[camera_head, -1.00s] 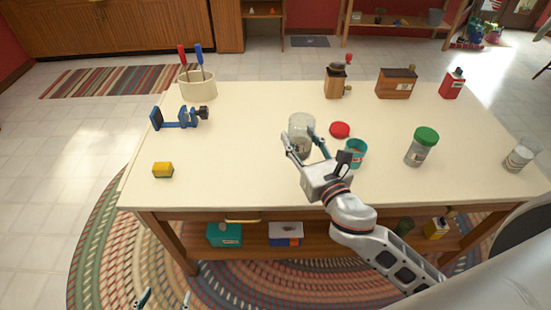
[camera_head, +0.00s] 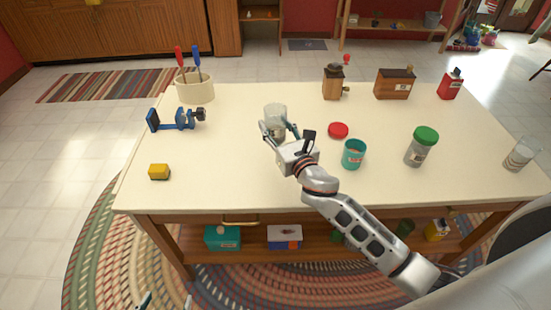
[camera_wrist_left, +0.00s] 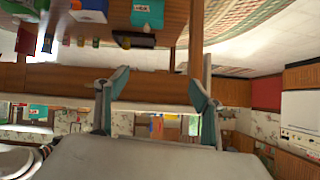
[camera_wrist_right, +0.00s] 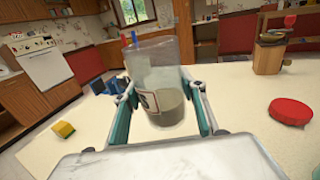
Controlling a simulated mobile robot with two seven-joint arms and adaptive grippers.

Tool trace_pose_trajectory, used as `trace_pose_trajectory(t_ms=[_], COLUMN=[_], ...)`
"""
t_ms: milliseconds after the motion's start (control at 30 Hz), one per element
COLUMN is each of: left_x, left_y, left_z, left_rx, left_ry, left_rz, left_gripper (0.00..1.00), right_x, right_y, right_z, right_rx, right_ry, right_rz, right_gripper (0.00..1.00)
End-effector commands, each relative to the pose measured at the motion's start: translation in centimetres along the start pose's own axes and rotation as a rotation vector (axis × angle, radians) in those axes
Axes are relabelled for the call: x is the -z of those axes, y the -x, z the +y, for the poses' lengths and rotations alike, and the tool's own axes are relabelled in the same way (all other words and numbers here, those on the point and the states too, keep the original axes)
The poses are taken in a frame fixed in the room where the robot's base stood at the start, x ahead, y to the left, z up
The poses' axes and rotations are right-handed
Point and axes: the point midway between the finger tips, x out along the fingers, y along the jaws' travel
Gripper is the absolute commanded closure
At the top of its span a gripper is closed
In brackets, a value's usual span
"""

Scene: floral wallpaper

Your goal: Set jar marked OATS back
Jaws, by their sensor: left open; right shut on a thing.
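A clear glass jar (camera_head: 276,113) with grey-brown contents stands upright between the fingers of my right gripper (camera_head: 281,132), which is shut on it. In the right wrist view the jar (camera_wrist_right: 160,65) shows no lid and part of a label, too little to read. I cannot tell whether its base touches the table (camera_head: 225,165). A red round lid (camera_head: 338,130) lies to its right; it also shows in the right wrist view (camera_wrist_right: 291,111). My left gripper (camera_head: 166,301) is open and empty, low at the front edge of the head view; its fingers show in the left wrist view (camera_wrist_left: 158,105).
A teal tin (camera_head: 353,154), a green-lidded jar (camera_head: 421,147) and another glass jar (camera_head: 521,155) stand to the right. A grinder (camera_head: 334,82), a wooden box (camera_head: 394,84) and a red can (camera_head: 450,84) stand behind. A yellow block (camera_head: 159,172), blue clamp (camera_head: 177,121) and crock (camera_head: 195,90) are left.

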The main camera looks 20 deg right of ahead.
Motion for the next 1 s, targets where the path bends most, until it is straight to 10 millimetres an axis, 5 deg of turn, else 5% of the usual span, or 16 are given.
trace_pose_trajectory(t_ms=[33,233,467,733,1000], left_x=[-0.9,-3.0,-4.6,-7.1,-6.1], left_y=[-0.6,-1.6,-2.1,-3.0,-2.9], left_z=[0.0,0.0,0.2,0.6,0.3], left_rx=[0.001,0.003,0.001,-0.002,0.003], left_ry=[-0.001,-0.004,-0.005,-0.005,-0.008], left_rz=[0.000,-0.010,-0.029,-0.046,-0.030], left_gripper=[0.33,0.33,0.33,0.33,0.33], right_x=[2.0,6.1,7.5,11.4,11.3], right_y=[0.0,0.1,0.0,0.0,0.0], right_z=[0.0,0.0,0.0,0.0,0.0], right_rx=[0.002,0.001,0.000,0.001,0.000], right_ry=[-0.004,-0.003,-0.001,-0.003,0.001], right_rz=[0.004,0.003,0.000,0.003,-0.002], right_gripper=[0.84,0.84,0.84,0.84,0.84])
